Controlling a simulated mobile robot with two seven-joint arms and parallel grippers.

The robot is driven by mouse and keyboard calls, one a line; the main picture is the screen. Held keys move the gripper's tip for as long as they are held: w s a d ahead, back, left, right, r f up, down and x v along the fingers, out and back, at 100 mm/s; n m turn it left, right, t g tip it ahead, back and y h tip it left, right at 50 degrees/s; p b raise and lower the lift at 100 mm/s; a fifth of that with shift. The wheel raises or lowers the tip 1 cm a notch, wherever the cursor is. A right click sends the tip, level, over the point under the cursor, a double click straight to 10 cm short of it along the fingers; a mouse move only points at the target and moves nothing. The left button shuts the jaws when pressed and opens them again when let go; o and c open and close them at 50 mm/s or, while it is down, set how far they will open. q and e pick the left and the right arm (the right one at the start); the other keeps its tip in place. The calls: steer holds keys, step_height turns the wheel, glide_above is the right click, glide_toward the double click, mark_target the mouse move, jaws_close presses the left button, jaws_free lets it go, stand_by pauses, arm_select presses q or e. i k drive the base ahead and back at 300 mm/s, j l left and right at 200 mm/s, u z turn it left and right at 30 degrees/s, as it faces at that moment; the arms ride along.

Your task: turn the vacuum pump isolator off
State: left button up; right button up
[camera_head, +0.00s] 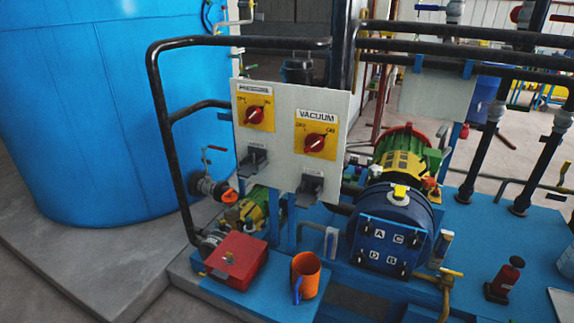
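The vacuum isolator (316,143) is a red rotary knob on a yellow plate, under a label reading VACUUM. It is on the right half of a pale upright panel (277,160). The knob's white pointer mark runs slanted, up toward the right; the small position lettering is too blurred to read surely. A second red knob on a yellow plate, the pressure isolator (255,114), sits to its upper left, under a label that seems to read PRESSURE. Neither of my grippers shows in the head view.
A black pipe rail (162,110) bends around the panel's left side. A large blue tank (105,110) fills the left. The space before the panel looks clear.

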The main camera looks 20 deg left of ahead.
mark_target(315, 142)
steer(key=i+j, duration=0.1)
steer(key=j, duration=0.35)
steer(key=i+j, duration=0.1)
steer(key=j, duration=0.3)
steer(key=i+j+u, duration=0.1)
steer(key=j, duration=0.35)
steer(key=i+j, duration=0.15)
steer(key=j, duration=0.25)
steer(key=i+j, duration=0.1)
steer(key=j, duration=0.35)
steer(key=u, duration=0.05)
